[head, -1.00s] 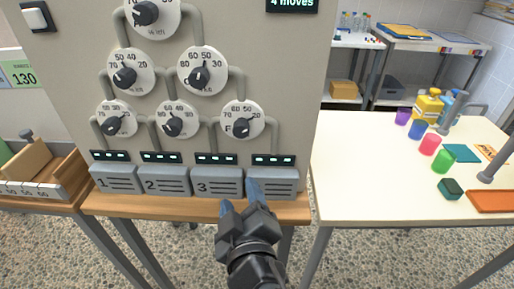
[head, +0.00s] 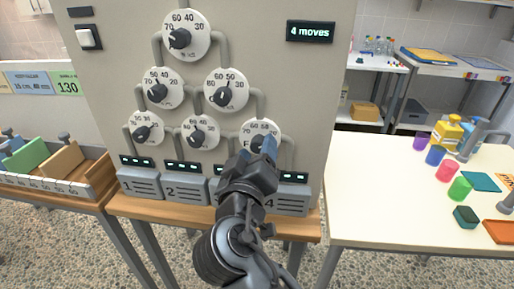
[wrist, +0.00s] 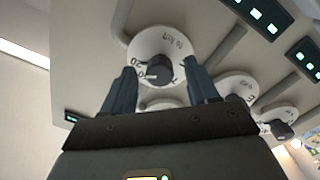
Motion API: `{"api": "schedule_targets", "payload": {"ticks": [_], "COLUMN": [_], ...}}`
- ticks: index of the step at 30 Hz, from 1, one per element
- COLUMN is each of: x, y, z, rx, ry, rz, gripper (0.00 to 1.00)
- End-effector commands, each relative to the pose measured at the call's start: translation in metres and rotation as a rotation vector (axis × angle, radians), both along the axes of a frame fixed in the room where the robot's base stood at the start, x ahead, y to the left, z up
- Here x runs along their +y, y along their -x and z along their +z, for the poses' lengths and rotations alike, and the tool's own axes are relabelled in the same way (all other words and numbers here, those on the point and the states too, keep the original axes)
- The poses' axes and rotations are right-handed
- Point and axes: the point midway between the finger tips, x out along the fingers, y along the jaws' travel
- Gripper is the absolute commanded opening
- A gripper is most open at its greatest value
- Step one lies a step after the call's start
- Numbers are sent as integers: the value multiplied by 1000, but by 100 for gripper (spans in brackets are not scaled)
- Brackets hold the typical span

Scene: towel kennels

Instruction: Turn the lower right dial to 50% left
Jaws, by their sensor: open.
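The lower right dial (head: 262,130) is a white disc with a dark knob on the grey panel. In the head view my gripper (head: 257,150) covers its lower part. In the wrist view, which is upside down, the dial's face (wrist: 161,48) shows beyond my fingers, and its black knob (wrist: 160,72) lies between the two blue fingertips (wrist: 162,88). The fingers are apart, with a gap on each side of the knob. I cannot tell how far they reach along it. The pointer's exact reading is unclear.
Other dials sit above and to the left, including the middle right dial (head: 226,90) and the bottom middle dial (head: 200,132). Grey pipes join them. Numbered grey boxes (head: 139,184) stand below. A display (head: 310,32) reads "4 moves". A white table (head: 385,190) stands to the right.

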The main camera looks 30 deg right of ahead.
Motion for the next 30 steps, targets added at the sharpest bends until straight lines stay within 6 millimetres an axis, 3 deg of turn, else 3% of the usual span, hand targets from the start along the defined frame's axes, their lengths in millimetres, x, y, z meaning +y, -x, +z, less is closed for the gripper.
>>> {"api": "schedule_targets", "payload": {"ticks": [11, 27, 30], "x": [-4, -4, -4], "y": [-5, -5, -5], "z": [0, 0, 0], "rx": [-1, 0, 0], "ry": [0, 0, 0], "rz": [1, 1, 1], "gripper": [59, 7, 3]}}
